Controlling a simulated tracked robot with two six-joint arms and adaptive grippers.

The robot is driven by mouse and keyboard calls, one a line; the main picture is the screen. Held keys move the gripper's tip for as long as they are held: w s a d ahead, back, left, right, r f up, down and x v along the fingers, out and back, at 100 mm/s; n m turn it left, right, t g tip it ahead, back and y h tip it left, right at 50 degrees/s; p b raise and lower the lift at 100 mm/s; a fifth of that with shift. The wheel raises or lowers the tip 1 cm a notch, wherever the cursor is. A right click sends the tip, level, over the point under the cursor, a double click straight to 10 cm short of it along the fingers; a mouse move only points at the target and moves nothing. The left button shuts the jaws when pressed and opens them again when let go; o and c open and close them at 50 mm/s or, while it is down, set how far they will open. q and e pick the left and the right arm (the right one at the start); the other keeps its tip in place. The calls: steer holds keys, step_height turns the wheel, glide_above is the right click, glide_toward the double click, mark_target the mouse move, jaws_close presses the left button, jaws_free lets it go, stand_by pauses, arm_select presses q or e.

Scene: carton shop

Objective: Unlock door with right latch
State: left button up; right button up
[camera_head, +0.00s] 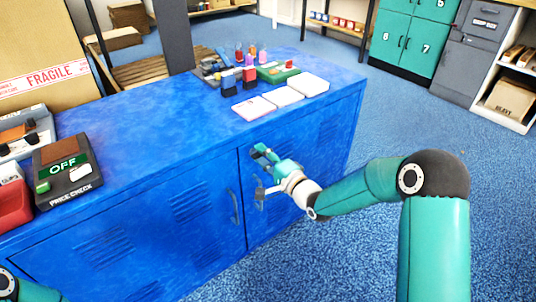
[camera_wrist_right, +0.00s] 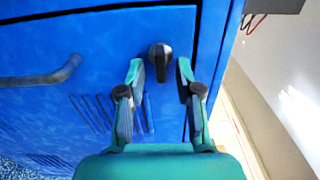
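The blue cabinet (camera_head: 180,110) has doors on its front face. In the right wrist view, a dark latch knob (camera_wrist_right: 160,56) sits near the edge of the blue door (camera_wrist_right: 100,45). My right gripper (camera_head: 262,152) is at the upper part of the cabinet's right door. In the right wrist view its two fingers (camera_wrist_right: 160,72) are open, one on each side of the knob, with visible gaps. In the head view the gripper hides the knob. Only a bit of my left arm shows at the lower left; its gripper is out of view.
A door handle (camera_wrist_right: 45,78) lies left of the knob in the right wrist view. The left door has a handle (camera_head: 234,206). On the cabinet top are white pads (camera_head: 283,96), small bottles and a price-check box (camera_head: 66,170). Blue carpet (camera_head: 400,120) is clear to the right.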

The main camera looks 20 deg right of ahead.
steer(key=v, duration=1.2)
stand_by(0.3)
